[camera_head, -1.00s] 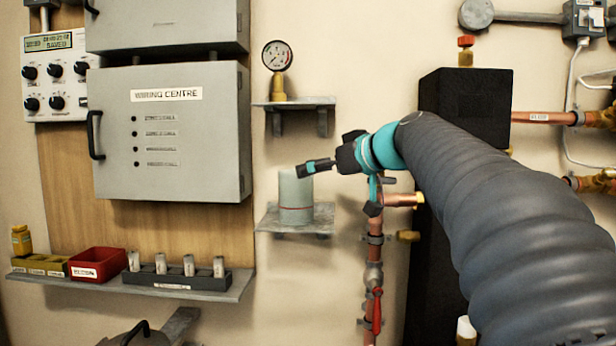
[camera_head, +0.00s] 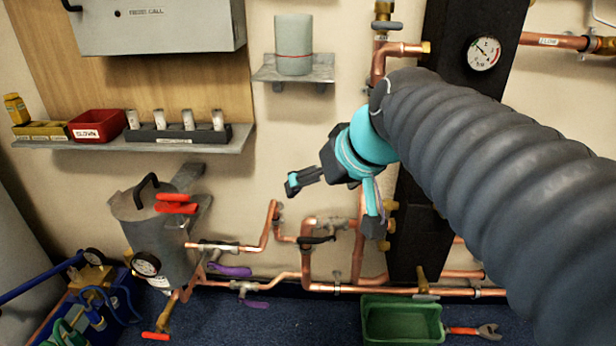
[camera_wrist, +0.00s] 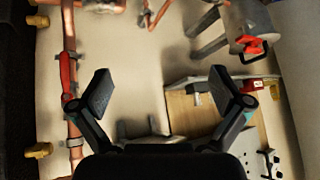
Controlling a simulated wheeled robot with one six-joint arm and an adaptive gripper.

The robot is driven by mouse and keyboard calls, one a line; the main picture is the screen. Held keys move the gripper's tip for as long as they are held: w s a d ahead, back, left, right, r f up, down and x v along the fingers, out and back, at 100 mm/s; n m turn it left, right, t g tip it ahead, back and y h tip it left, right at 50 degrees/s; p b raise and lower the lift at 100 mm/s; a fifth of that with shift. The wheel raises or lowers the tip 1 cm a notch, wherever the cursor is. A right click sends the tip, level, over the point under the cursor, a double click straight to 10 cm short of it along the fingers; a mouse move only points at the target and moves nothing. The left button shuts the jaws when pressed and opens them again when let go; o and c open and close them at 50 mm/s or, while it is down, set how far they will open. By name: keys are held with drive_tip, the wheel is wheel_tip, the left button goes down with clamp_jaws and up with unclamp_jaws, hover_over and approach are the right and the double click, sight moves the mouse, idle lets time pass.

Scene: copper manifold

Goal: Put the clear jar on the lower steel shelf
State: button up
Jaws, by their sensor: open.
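The clear jar (camera_head: 293,45), pale and cylindrical with a thin red line round it, stands upright on the lower steel shelf (camera_head: 323,70) in the head view. My gripper (camera_head: 330,205) is below and to the right of that shelf, in front of the wall and apart from the jar. Its two fingers are spread with nothing between them. The wrist view also shows the open gripper (camera_wrist: 160,92) with bare wall between the fingers. I cannot make out the jar in the wrist view.
A long shelf (camera_head: 215,143) at left holds a red bin (camera_head: 98,126) and several small cylinders. Copper pipes (camera_head: 270,225) and a grey vessel (camera_head: 150,225) lie below. A black column (camera_head: 440,150) stands right of my gripper. A green tray (camera_head: 400,322) is on the floor.

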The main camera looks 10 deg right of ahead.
drive_tip(key=s+d+f+m+g+h, duration=0.1)
drive_tip(key=s+f+h, duration=0.1)
drive_tip(key=s+f, duration=0.9)
drive_tip(key=shift+d+f+g+h, duration=0.3)
drive_tip(key=shift+d+f+g, duration=0.1)
drive_tip(key=shift+f, duration=0.5)
